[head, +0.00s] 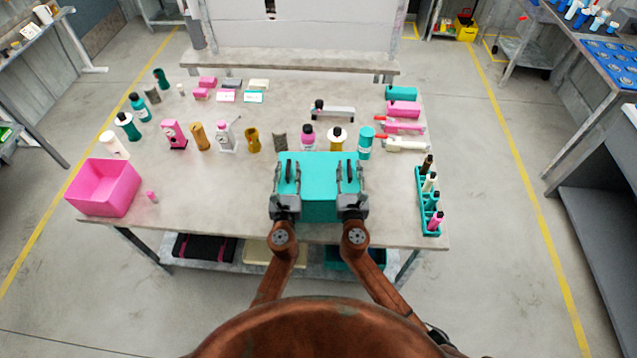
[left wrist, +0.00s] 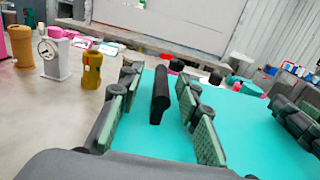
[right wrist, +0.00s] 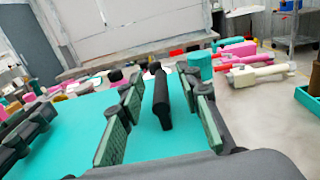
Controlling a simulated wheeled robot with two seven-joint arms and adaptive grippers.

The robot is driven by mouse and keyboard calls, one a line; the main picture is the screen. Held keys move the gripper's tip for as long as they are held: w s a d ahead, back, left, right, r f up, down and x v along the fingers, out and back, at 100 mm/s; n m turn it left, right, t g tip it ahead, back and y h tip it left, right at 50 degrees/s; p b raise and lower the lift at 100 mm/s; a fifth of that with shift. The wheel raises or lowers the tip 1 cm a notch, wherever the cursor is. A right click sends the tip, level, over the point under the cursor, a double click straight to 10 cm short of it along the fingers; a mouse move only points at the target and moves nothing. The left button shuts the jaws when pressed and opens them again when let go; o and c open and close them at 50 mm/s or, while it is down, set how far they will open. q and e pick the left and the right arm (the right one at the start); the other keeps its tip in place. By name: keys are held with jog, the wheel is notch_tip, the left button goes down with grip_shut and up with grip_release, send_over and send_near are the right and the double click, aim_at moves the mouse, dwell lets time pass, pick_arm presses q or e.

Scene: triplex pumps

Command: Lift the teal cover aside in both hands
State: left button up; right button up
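The teal cover (head: 319,178) sits at the front middle of the table, with a black handle near each side of its top. My left gripper (head: 289,170) is over the left part of the cover. In the left wrist view its fingers stand open on either side of the left black handle (left wrist: 160,92), with gaps to it. My right gripper (head: 349,170) is over the right part. In the right wrist view its fingers stand open on either side of the right black handle (right wrist: 162,98), also with gaps. What lies under the cover is hidden.
Several bottles and small pump parts stand behind the cover, including a teal cylinder (head: 366,143) close to its back right corner. A pink bin (head: 104,187) is at the table's left and a teal rack (head: 421,205) at the right. Bare table (head: 220,195) lies left of the cover.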

pick_arm(q)
jog(key=shift+c, duration=0.7)
pick_arm(e)
jog(key=shift+c, duration=0.7)
pick_arm(q)
grip_shut()
pick_arm(e)
grip_shut()
pick_arm(q)
jog(key=shift+r, duration=0.1)
pick_arm(e)
jog(key=shift+r, duration=0.1)
